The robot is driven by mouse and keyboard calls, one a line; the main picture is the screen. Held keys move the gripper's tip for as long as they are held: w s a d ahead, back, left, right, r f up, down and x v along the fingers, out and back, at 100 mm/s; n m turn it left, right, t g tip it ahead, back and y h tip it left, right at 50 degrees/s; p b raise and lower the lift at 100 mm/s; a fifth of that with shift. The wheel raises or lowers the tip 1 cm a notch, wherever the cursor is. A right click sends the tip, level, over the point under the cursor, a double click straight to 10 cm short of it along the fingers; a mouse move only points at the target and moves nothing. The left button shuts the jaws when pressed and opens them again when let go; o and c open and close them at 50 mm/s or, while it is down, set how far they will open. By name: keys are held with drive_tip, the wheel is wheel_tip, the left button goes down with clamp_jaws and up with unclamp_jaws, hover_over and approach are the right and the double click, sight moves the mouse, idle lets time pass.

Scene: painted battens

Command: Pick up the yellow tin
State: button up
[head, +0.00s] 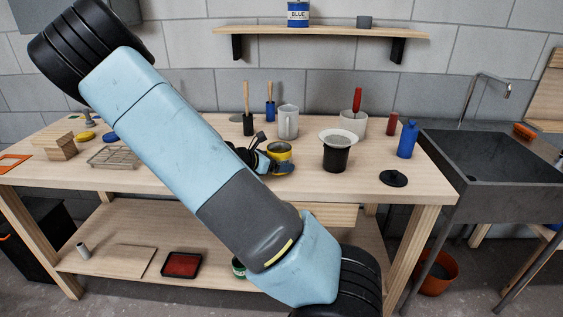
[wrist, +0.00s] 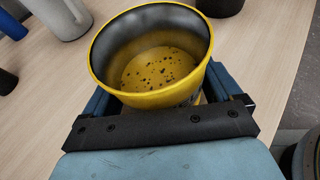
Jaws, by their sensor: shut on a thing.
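The yellow tin (wrist: 150,99) is an open round can with a yellow outside, a grey inner wall and a dark-speckled yellow bottom. In the head view the tin (head: 279,152) shows on or just above the workbench, right of my arm, partly hidden by my gripper. My gripper (head: 262,160) is shut on the tin. In the wrist view my gripper (wrist: 165,112) has its fingers at the tin's near lower side, and the fingertips are hidden behind it. The tin looks upright and empty. I cannot tell whether it touches the bench.
The workbench (head: 425,185) also bears a black cup with a pale rim (head: 337,152), a grey mug (head: 288,122), a blue bottle (head: 407,140) and a black lid (head: 393,178). A sink (head: 490,160) stands at the right. My arm hides the bench's middle left.

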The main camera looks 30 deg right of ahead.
drive_tip(key=shift+r, duration=0.2)
drive_tip(key=shift+r, duration=1.25)
drive_tip(key=s+a+r, duration=0.2)
drive_tip(key=s+r, duration=0.8)
drive_tip(key=s, duration=0.3)
drive_tip(key=shift+s+a, duration=0.2)
drive_tip(key=shift+a, duration=0.15)
